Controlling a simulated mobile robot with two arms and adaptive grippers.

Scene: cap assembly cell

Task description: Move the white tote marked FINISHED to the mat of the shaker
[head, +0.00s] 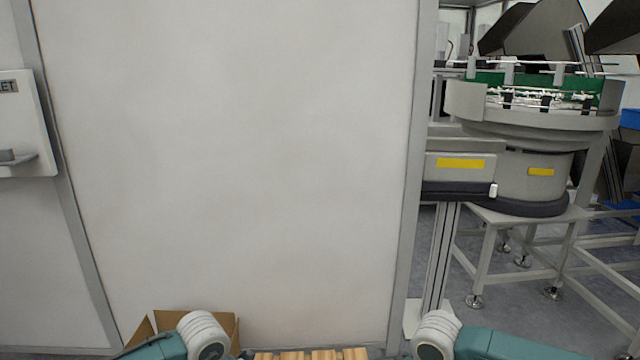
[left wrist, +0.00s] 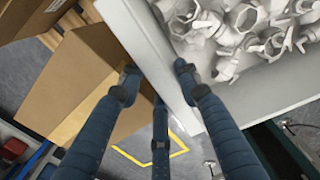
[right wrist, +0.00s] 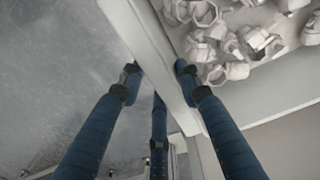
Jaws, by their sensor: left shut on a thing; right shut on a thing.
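A white tote (left wrist: 150,50) filled with loose white cap-like parts shows in the left wrist view. My left gripper (left wrist: 157,72) is shut on its rim, one finger on each side of the wall. In the right wrist view my right gripper (right wrist: 158,69) is shut on the rim of the white tote (right wrist: 150,40) in the same way. No FINISHED marking shows on the visible walls. In the head view only parts of my arms show at the bottom edge; the grippers and the tote are out of frame. I see no mat.
A machine with a round bowl (head: 535,125) stands on a metal frame at the right. A large white panel (head: 230,170) fills the middle. An open cardboard box (head: 225,325) and wooden slats (head: 310,355) are at the bottom. A cardboard box (left wrist: 85,75) is close beside the tote.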

